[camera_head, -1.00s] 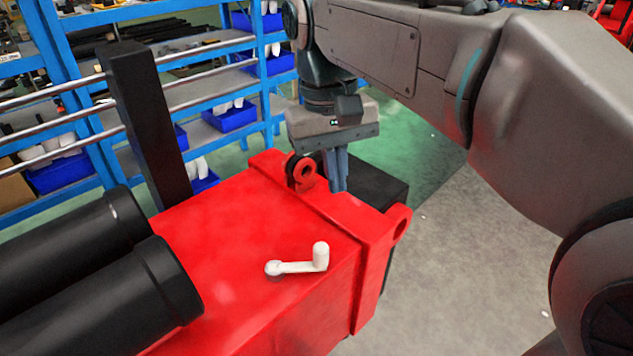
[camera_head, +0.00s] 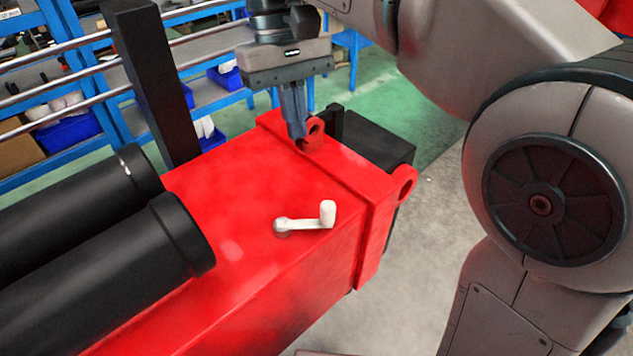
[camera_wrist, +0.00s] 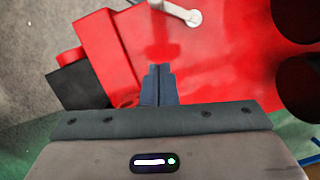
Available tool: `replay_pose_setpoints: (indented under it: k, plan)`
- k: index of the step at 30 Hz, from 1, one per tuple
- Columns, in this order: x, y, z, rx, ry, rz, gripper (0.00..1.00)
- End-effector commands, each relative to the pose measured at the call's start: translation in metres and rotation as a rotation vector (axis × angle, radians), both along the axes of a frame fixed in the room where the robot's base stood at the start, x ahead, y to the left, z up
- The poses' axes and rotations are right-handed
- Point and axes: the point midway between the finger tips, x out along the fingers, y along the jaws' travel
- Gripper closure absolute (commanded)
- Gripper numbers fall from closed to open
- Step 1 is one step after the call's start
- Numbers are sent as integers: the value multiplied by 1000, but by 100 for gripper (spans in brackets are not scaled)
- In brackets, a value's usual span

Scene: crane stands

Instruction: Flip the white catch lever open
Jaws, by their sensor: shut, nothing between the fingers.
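The white catch lever (camera_head: 306,223) lies on top of the red crane box, with its round pivot at the left and an upright knob at its right end. It also shows at the top of the wrist view (camera_wrist: 178,10). My gripper (camera_head: 298,136) is shut and empty, pointing down over the far part of the red box, beside a red lug. It is apart from the lever, which lies nearer the head camera. In the wrist view my closed fingers (camera_wrist: 158,72) show over the red surface.
The red box (camera_head: 240,200) has lugs at its right end (camera_head: 405,183), with a black block (camera_head: 375,138) behind. Blue shelves (camera_head: 225,75) stand behind. The space above the lever is clear.

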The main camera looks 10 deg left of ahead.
Motion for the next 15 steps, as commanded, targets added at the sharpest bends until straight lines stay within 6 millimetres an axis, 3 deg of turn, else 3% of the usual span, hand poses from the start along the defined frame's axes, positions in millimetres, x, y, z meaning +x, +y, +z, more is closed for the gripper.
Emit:
replay_pose_setpoints:
  k: [13,15]
  plan:
    - [-16,-11,-73,-2,2,0,100]
    - [-22,-15,-76,1,-1,0,100]
